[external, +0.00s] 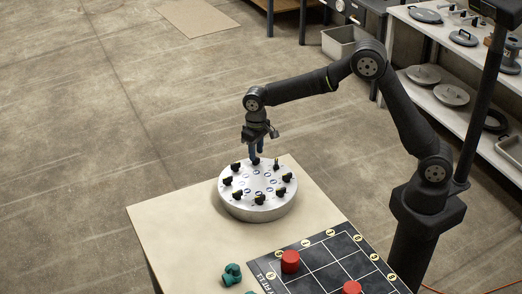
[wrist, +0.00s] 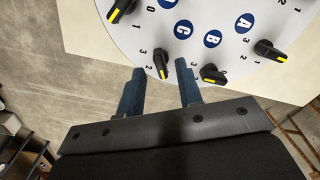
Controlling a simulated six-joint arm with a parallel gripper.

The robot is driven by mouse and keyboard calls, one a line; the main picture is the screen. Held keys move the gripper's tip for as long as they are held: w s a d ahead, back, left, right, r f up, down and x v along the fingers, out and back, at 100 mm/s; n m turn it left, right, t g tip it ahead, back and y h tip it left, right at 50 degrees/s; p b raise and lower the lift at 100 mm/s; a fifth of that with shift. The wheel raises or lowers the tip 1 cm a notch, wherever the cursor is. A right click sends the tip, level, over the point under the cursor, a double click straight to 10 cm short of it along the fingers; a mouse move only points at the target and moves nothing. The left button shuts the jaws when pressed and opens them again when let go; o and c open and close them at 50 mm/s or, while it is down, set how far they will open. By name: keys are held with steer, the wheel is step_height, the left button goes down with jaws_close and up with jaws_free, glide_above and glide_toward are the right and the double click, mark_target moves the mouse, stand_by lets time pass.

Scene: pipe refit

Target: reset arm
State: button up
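My gripper (external: 257,152) points down over the far edge of the round silver dial disc (external: 250,210). In the wrist view its two blue fingers (wrist: 159,68) stand apart, with a clear gap between them. One black knob with a yellow mark (wrist: 160,63) shows between and just beyond the fingertips; I cannot tell whether they touch it. Other black knobs sit around the rim, one right of the fingers (wrist: 212,74), one farther right (wrist: 268,50) and one at upper left (wrist: 120,10). Blue circles lettered A, B and C mark the disc face.
The disc stands on a beige table (external: 165,222). A black grid board (external: 318,262) with red cylinders (external: 290,261) lies at the front right. Teal parts (external: 232,274) lie left of it. A shelf with metal lids (external: 450,95) stands behind my arm. The table's left side is clear.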

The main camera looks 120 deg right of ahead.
step_height(320, 180, up, 15)
step_height(320, 180, down, 17)
steer(key=shift+f, duration=0.25)
steer(key=n, duration=0.5)
steer(key=shift+d+n, duration=0.1)
steer(key=shift+n, duration=0.3)
steer(key=n, duration=0.6)
steer(key=shift+s+d, duration=0.1)
steer(key=shift+r, duration=2.25)
